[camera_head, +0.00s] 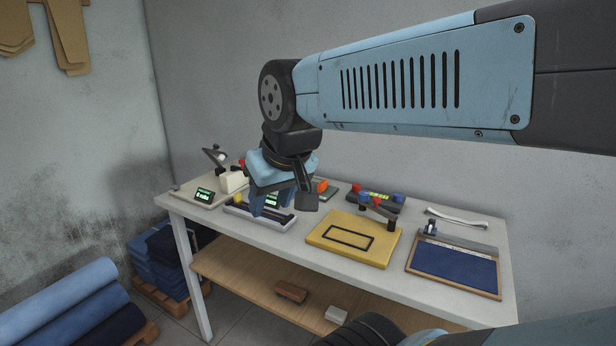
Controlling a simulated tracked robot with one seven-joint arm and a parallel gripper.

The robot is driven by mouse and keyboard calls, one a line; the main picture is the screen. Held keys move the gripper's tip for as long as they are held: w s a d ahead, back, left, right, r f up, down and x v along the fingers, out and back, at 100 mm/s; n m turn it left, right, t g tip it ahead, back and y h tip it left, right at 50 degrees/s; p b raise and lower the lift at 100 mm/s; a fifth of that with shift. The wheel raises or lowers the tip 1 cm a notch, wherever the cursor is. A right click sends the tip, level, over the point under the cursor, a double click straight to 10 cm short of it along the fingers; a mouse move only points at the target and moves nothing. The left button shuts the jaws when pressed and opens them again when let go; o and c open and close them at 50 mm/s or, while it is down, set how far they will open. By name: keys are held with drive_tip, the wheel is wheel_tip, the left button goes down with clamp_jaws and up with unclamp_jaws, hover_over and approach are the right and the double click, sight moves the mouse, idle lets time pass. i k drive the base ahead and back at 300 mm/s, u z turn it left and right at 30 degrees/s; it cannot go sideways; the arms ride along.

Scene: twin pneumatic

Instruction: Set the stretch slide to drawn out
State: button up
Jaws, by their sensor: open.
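My gripper (281,202) hangs from the arm over the left middle of the white table (285,241), fingers down and open. Below and behind it is a low device with dark rails (277,215), a yellow knob (238,197) at its left and a small green display (271,200). This may be the stretch slide; I cannot tell for sure. My gripper hides part of it, so the slide's position is unclear. I cannot tell whether the fingers touch it.
A yellow board with a black outline (347,239) and a blue cloth panel in a wooden frame (455,265) stand to the right. Another display unit (203,194) is at the left. A device with red and blue knobs (377,198) is behind.

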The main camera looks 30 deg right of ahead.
sight(322, 186)
drive_tip(key=z, duration=0.3)
drive_tip(key=i, duration=0.65)
drive_tip(key=z, duration=0.6)
drive_tip(key=k, duration=0.75)
drive_tip(key=z, duration=0.25)
drive_tip(key=i, duration=0.75)
drive_tip(key=u, duration=0.15)
